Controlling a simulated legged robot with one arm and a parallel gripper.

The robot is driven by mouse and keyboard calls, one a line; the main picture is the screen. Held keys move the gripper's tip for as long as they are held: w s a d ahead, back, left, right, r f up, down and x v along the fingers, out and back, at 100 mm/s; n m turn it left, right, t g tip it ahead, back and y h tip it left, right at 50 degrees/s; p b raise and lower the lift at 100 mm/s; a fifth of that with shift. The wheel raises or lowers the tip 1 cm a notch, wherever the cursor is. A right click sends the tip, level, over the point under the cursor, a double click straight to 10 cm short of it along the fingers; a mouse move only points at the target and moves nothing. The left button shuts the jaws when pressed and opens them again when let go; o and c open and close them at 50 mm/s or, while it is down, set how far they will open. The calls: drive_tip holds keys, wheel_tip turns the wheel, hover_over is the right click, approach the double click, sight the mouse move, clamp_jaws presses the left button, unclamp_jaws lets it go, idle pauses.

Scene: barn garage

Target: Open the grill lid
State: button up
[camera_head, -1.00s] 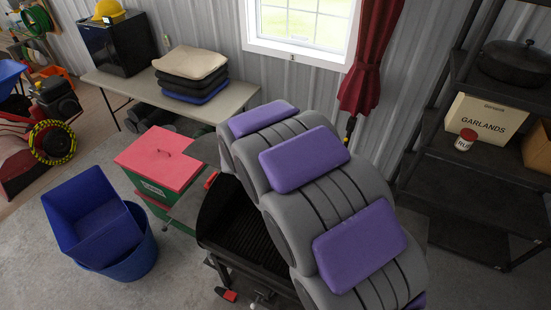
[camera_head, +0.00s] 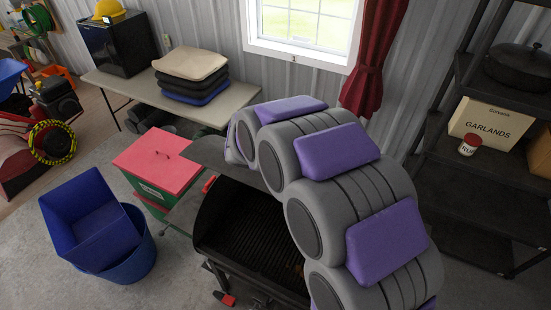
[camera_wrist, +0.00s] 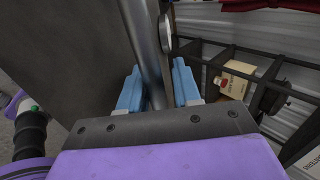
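The black grill (camera_head: 207,228) stands in the middle of the head view, with its dark grate (camera_head: 245,225) exposed. Its lid is raised off the grate; my arm covers much of the area behind it. In the wrist view, a large dark panel, seemingly the lid (camera_wrist: 65,65), fills the left side. A grey metal bar, seemingly the lid handle (camera_wrist: 146,45), runs between the two blue fingers of my gripper (camera_wrist: 158,88). The fingers sit close on both sides of the bar and appear shut on it. My gripper is hidden behind my arm in the head view.
A green bin with a red lid (camera_head: 155,160) and blue tubs (camera_head: 95,225) stand left of the grill. A table (camera_head: 232,104) with cushions is behind. A black shelf rack (camera_head: 470,190) stands right.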

drive_tip(key=shift+o, duration=0.7)
drive_tip(key=shift+w, duration=0.5)
drive_tip(key=shift+s+r, duration=0.35)
drive_tip(key=shift+s, duration=0.15)
drive_tip(key=shift+w+a, duration=0.1)
drive_tip(key=shift+w+a+f, duration=0.1)
drive_tip(key=v, duration=1.7)
